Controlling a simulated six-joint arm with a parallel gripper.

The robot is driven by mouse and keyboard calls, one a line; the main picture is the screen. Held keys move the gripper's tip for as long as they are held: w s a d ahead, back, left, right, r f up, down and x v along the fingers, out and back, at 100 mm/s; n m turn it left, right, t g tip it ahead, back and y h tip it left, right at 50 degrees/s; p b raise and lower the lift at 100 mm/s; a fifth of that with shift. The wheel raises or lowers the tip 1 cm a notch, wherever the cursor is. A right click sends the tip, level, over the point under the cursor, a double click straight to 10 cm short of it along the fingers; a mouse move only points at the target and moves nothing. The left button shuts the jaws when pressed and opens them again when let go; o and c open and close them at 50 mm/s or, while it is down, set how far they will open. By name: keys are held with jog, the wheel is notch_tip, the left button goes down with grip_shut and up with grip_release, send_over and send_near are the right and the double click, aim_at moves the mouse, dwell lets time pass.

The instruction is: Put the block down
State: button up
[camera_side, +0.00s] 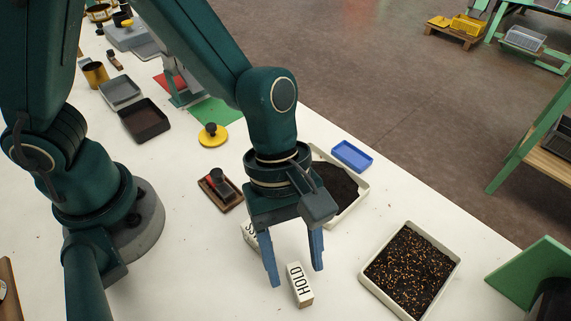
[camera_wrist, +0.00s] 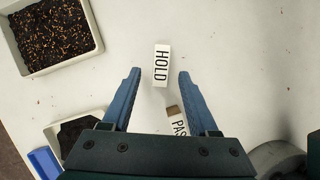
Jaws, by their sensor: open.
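A white block lettered HOLD (camera_side: 299,285) appears to rest on the white table, a little tilted in the side view. My gripper (camera_side: 296,272) is open, its two blue fingers pointing down on either side of the block. In the wrist view the HOLD block (camera_wrist: 162,65) lies between and just beyond the fingertips, with a gap to each finger (camera_wrist: 160,75). A second block, lettered PASS (camera_wrist: 178,122), lies closer to the gripper body and is partly covered by it; in the side view it is partly behind the left finger (camera_side: 249,234).
A cream tray of dark, speckled grains (camera_side: 455,262) stands to the right. Another tray with dark contents (camera_side: 358,206) and a blue dish (camera_side: 351,155) lie behind my gripper. A small brown tray with a stamp (camera_side: 235,207) is to the left. The table front is clear.

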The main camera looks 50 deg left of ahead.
jog(key=shift+f, duration=0.25)
grip_shut()
jog(key=shift+r, duration=0.15)
